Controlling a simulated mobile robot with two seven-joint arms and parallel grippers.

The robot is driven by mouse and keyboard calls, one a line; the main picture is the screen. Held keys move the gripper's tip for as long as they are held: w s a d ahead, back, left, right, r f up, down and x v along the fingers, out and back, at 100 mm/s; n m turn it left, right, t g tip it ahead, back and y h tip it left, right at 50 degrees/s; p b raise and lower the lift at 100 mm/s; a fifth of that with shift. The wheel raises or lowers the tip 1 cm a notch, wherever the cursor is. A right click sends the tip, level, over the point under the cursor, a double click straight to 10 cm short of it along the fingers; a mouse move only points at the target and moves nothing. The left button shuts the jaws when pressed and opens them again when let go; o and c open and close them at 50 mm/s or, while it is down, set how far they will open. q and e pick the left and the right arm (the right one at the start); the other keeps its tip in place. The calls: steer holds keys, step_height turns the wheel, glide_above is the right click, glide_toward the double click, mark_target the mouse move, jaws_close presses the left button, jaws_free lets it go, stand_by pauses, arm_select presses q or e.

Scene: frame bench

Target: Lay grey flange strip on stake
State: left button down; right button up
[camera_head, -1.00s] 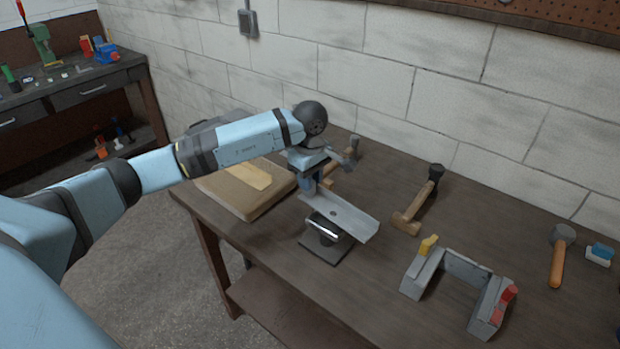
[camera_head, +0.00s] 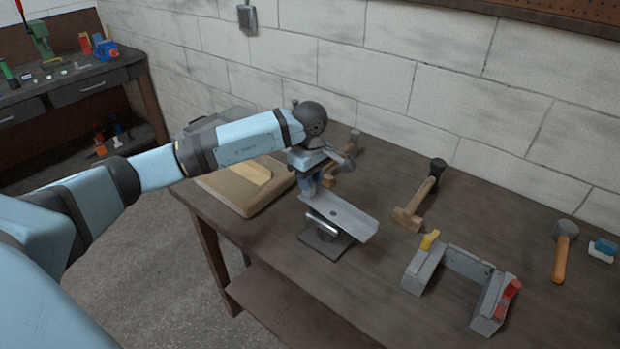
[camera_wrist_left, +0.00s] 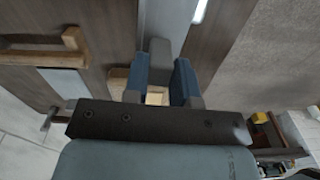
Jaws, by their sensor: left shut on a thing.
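The grey flange strip (camera_head: 350,216) is a flat, light metal piece with a small dark hole. My left gripper (camera_head: 309,190) is shut on its left end. In the wrist view the strip (camera_wrist_left: 166,22) runs away from between the blue fingers (camera_wrist_left: 161,82). The stake (camera_head: 322,224) has a shiny rounded metal bar on a dark square base at the front edge of the bench. The bar also shows in the wrist view (camera_wrist_left: 199,11). My right gripper is out of view.
A wooden mallet (camera_head: 408,218) lies right of the strip. A grey U-shaped frame (camera_head: 468,264) with yellow and red parts stands at the front right. An orange-handled hammer (camera_head: 560,260) and a blue-white block (camera_head: 602,250) lie further right. A brown board (camera_head: 240,198) lies left.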

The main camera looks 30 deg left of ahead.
arm_select(q)
steer(key=shift+f+b, duration=0.4)
steer(key=shift+f, duration=0.15)
steer(key=c, duration=0.8)
jaws_free()
steer(key=shift+c, duration=0.2)
step_height(320, 180, up, 14)
steer(key=b, duration=0.1)
steer(key=shift+b, duration=0.35)
